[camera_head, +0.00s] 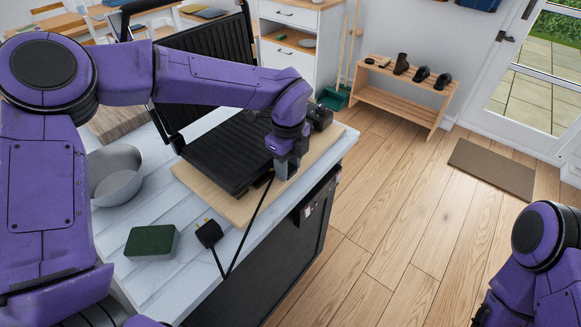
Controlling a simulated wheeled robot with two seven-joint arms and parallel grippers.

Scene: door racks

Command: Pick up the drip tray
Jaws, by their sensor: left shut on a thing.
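A black contact grill (228,150) stands open on a wooden board (215,203), its ribbed lid (205,65) raised. My left gripper (284,172) points down at the grill's front right edge, low over the board. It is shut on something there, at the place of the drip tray. The gripper hides most of what it holds, and a dark edge shows just to its left. I cannot tell whether the tray is clear of the grill. My right arm is at the lower right; its gripper is out of view.
A black cord runs past the gripper to a plug (209,233) on the white counter (180,270).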

